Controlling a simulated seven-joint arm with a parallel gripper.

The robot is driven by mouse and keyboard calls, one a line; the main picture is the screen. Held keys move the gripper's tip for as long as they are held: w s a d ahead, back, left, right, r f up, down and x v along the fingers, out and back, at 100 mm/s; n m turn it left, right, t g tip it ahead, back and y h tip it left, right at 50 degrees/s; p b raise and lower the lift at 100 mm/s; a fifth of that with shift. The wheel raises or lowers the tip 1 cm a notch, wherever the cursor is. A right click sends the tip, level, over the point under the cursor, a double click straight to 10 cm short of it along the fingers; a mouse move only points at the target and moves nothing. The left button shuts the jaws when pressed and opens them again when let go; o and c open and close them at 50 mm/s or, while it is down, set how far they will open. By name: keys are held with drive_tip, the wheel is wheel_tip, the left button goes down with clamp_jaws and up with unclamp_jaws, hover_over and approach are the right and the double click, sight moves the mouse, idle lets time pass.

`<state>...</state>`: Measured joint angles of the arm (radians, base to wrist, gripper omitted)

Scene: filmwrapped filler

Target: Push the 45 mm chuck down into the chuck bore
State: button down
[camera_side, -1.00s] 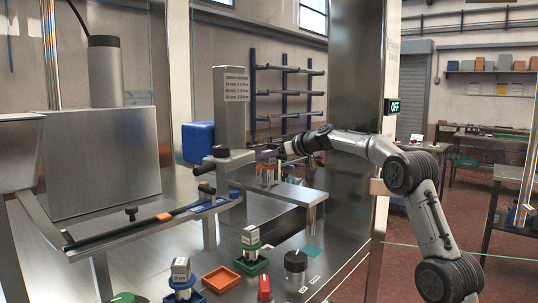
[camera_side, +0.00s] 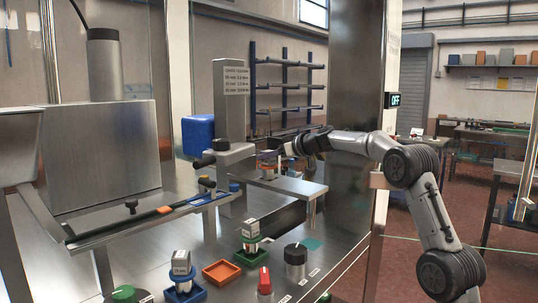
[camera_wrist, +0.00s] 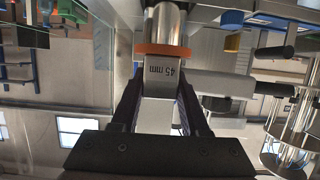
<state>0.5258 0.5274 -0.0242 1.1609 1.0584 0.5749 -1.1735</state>
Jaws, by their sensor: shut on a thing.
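My gripper (camera_wrist: 161,85) is shut on the 45 mm chuck (camera_wrist: 161,86). The chuck has a pale block with an upside-down "45 mm" label, an orange collar and a shiny metal cylinder beyond it in the wrist view. A finger lies on each side of the pale block. In the side view the chuck (camera_side: 267,164) is small, just above or at a metal shelf plate (camera_side: 302,188). My gripper (camera_side: 283,152) comes to it from the right. The chuck bore is not clearly visible, and I cannot tell how far the chuck sits in it.
A metal post with a black-handled head (camera_side: 224,158) stands left of the chuck. A sloped rail (camera_side: 150,215) is further left. An orange tray (camera_side: 221,272), a green-based chuck (camera_side: 251,236), a blue-based chuck (camera_side: 181,265) and knobs are on the front bench.

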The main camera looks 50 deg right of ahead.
sight(276, 166)
drive_tip(key=shift+f, duration=1.6)
drive_tip(key=shift+c, duration=1.8)
unclamp_jaws()
drive_tip(key=shift+f, duration=0.15)
drive_tip(key=shift+o, duration=0.2)
drive_tip(key=shift+f, duration=0.35)
drive_tip(key=v, duration=1.4)
drive_tip(key=shift+r, duration=0.45)
drive_tip(key=shift+w, duration=0.1)
